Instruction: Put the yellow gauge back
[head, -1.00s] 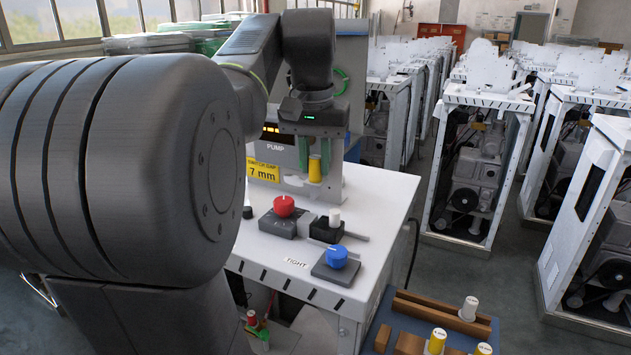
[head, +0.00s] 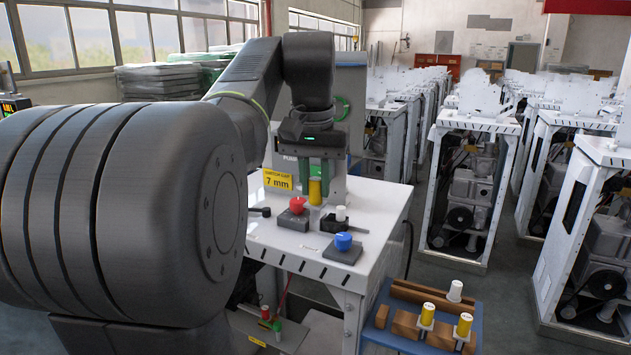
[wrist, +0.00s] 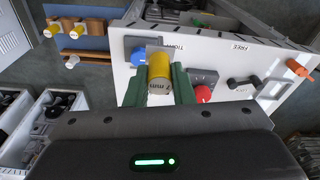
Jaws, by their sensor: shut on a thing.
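My gripper (head: 316,186) is shut on a yellow gauge (head: 315,192), held upright between its green fingers above the white bench top. In the wrist view the gauge (wrist: 159,70) reads 7 mm, with a pale end piece, and a green finger lies on each side. A blue tray (head: 463,312) at the lower right carries wooden blocks. A white gauge (head: 455,291) and two more yellow gauges, one at the left (head: 427,314) and one at the right (head: 464,325), stand there. Their labels are too small to read.
White machine cabinets (head: 470,190) stand in rows at the right.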

